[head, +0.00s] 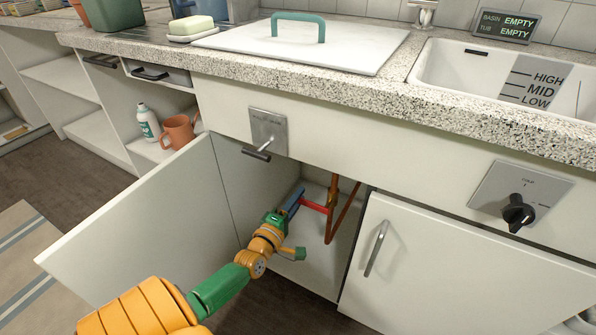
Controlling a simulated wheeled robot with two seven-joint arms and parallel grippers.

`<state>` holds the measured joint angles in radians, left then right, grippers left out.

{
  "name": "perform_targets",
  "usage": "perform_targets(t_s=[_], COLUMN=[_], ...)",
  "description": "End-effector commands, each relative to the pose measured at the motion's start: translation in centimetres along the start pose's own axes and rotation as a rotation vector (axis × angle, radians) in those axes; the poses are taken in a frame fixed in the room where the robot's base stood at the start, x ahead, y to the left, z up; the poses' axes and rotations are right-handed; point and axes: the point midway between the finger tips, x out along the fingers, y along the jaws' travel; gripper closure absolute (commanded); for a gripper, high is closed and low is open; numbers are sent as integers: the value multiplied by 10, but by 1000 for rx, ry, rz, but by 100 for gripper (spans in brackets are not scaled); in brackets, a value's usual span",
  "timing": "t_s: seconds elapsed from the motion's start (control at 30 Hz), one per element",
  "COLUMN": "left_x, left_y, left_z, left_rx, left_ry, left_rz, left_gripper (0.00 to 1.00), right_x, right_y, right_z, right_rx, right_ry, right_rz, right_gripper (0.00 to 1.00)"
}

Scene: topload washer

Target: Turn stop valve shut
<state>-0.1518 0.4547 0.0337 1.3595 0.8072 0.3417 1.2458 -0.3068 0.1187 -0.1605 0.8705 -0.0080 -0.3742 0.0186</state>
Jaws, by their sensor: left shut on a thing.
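The stop valve's red handle (314,206) sits on the copper pipe (345,214) inside the open cabinet under the basin. My left gripper (298,200) reaches into the cabinet from the front left and is shut on the outer left end of the red handle. The handle points left from the pipe, roughly crosswise to it. The fingers hide the gripped end of the handle.
The open cabinet door (140,235) stands left of my left arm. A closed door (470,275) bounds the opening on the right. The counter edge (330,90), a lever plate (268,130) and a black knob (518,212) are above. The basin display (506,26) reads EMPTY for basin and tub.

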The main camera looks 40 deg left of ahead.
Motion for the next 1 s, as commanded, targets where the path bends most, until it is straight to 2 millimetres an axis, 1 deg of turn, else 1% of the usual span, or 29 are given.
perform_targets(t_s=[0.03,0.1,0.6,0.63,0.67,0.7,0.73,1.0], left_x=[-1,-1,-1,-1,-1,0,0,-1], left_y=[-4,-4,-4,-4,-4,-4,-4,-3], left_z=[0,0,1,1,1,1,1,0], left_rx=[-8,-19,-35,-35,-34,-34,-34,-33], left_ry=[-1,-1,-2,-2,-2,-1,-1,-1], left_rz=[-4,-4,-5,-5,-4,-4,-3,-1], left_gripper=[100,100,100,65,56,46,43,43], right_x=[2,2,1,1,1,1,1,1], right_y=[-1,-2,-2,-2,-2,-2,-2,-3], right_z=[0,-1,-3,-3,-3,-3,-3,-3], right_rx=[0,0,1,1,1,1,1,1], right_ry=[0,-1,1,2,2,2,2,1], right_rz=[-1,-3,-4,-4,-4,-4,-4,-4], right_gripper=[50,50,50,50,50,50,50,50])
